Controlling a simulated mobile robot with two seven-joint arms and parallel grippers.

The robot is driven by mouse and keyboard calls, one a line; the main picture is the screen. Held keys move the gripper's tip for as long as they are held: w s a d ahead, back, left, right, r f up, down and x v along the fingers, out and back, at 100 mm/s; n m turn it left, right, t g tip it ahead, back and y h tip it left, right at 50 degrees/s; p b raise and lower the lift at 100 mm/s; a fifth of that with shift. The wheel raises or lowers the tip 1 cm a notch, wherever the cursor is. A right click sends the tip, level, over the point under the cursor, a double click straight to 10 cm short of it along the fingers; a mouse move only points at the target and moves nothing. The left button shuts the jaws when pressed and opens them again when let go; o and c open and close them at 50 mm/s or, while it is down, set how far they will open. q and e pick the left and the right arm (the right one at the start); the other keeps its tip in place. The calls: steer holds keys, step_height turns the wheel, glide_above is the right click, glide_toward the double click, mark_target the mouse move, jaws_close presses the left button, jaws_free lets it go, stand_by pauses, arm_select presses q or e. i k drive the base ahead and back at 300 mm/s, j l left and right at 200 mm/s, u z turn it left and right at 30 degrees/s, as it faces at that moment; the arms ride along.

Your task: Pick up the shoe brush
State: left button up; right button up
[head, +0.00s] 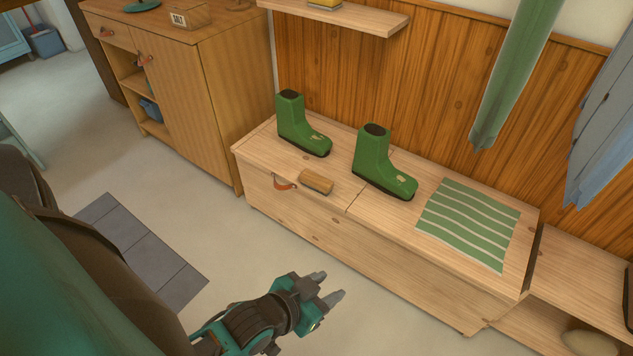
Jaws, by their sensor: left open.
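The shoe brush (316,181), with a light wooden back and a darker lower edge, lies on top of the wooden bench (335,203) near its front edge. It sits in front of and between two green boots. My left gripper (333,288) is open and empty. It is in front of the bench, lower in the picture than the brush and apart from it. My right gripper is not in the view.
A green boot (298,126) stands behind the brush and another boot (379,165) to its right. A green striped mat (470,222) lies on the bench's right part. A cabinet (190,95) stands at left.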

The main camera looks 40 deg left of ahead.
mark_target(323, 186)
steer(key=i+j+u, duration=0.3)
steer(key=i, duration=0.35)
steer(key=i+u, duration=0.35)
steer(key=i, duration=0.25)
